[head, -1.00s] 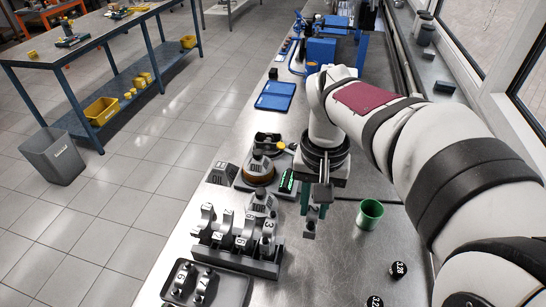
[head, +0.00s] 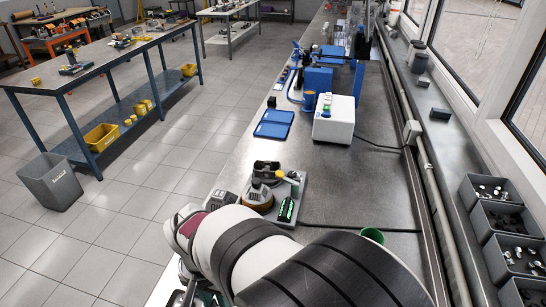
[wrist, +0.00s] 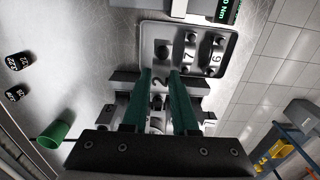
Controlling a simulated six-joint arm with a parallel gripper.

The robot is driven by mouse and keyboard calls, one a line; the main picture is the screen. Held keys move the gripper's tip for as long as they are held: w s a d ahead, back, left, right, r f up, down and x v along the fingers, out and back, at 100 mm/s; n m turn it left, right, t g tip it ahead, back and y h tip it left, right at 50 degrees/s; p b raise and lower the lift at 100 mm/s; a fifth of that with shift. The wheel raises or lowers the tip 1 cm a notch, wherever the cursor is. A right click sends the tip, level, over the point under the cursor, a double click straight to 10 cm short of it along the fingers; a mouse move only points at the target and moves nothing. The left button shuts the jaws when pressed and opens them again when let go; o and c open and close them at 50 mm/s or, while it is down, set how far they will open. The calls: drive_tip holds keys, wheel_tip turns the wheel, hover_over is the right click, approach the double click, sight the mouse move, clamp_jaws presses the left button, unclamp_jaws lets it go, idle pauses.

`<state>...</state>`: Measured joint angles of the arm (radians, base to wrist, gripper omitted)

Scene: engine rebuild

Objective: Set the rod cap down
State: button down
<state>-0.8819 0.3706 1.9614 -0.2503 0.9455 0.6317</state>
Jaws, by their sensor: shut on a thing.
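In the wrist view, my gripper (wrist: 161,75) has its two green fingers closed around a grey rod cap marked 2 (wrist: 157,83). The fingertips and the cap are at the near edge of a grey tray (wrist: 146,30); I cannot tell whether the cap touches it. Rod caps marked 7 (wrist: 190,42) and 6 (wrist: 216,55) stand in the tray. A dark rack (wrist: 124,78) lies under the fingers, partly hidden, with more caps in it. In the head view my arm hides the gripper, the held cap and most of the rack.
A green cup (head: 372,235) stands close to my arm; the wrist view also shows it (wrist: 52,135).

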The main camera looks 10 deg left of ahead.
wheel_tip(320, 180, down, 11)
drive_tip(key=shift+r, duration=0.15)
drive_tip(key=c, duration=0.7)
unclamp_jaws()
